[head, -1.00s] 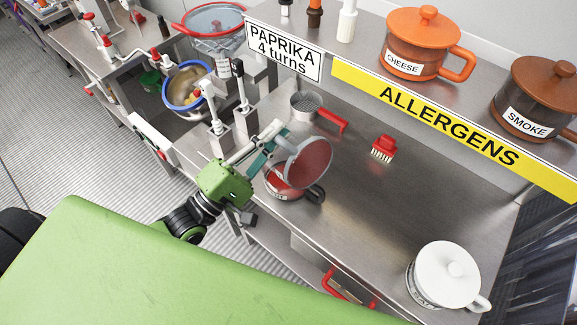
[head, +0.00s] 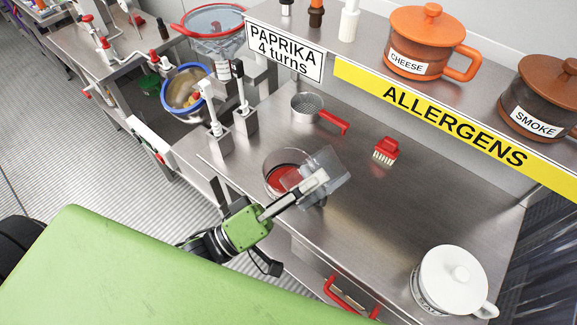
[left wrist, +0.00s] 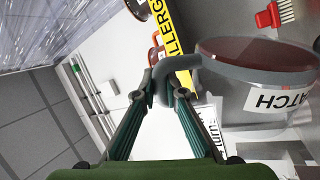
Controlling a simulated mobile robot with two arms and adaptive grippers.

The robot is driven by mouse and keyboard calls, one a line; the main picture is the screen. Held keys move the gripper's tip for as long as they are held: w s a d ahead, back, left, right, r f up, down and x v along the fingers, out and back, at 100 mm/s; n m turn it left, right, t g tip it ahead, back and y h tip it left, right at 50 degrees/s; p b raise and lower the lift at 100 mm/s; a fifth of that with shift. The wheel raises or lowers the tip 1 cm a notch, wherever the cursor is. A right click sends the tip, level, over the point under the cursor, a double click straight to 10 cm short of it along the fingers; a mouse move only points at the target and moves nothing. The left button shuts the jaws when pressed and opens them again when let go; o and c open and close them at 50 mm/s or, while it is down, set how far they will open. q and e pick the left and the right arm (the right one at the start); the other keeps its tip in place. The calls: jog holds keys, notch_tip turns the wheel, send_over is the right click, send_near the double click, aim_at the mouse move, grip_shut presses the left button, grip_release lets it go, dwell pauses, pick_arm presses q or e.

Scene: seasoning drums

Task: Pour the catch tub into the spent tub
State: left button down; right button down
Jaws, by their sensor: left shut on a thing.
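My left gripper (head: 312,184) is shut on the grey handle of the catch tub (head: 330,172), a clear round tub. The catch tub is held tipped over the spent tub (head: 275,188), overlapping its right side in the head view. The spent tub is clear, stands on the steel counter and has red stuff in it; its label is hidden. In the left wrist view, the fingers (left wrist: 166,82) close around the handle, and the catch tub (left wrist: 275,95) shows a dark red round face and a label partly reading "ATCH". I cannot tell whether anything is falling. My right gripper is out of view.
A white lidded pot (head: 450,280) stands at front right. A shelf with cheese (head: 420,45) and smoke (head: 545,95) pots overhangs the back. The counter's middle right is clear.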

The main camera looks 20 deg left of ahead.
pick_arm(q)
jog(key=s+d+f+m+g+p, duration=0.3)
jog(key=s+d+f+m+g, duration=0.2)
jog(key=d+f+m, duration=0.5)
jog(key=shift+s+d+f+m, duration=0.2)
jog(key=shift+s+f+m, duration=0.8)
jog(key=shift+m, duration=1.6)
jog(key=shift+w, duration=0.15)
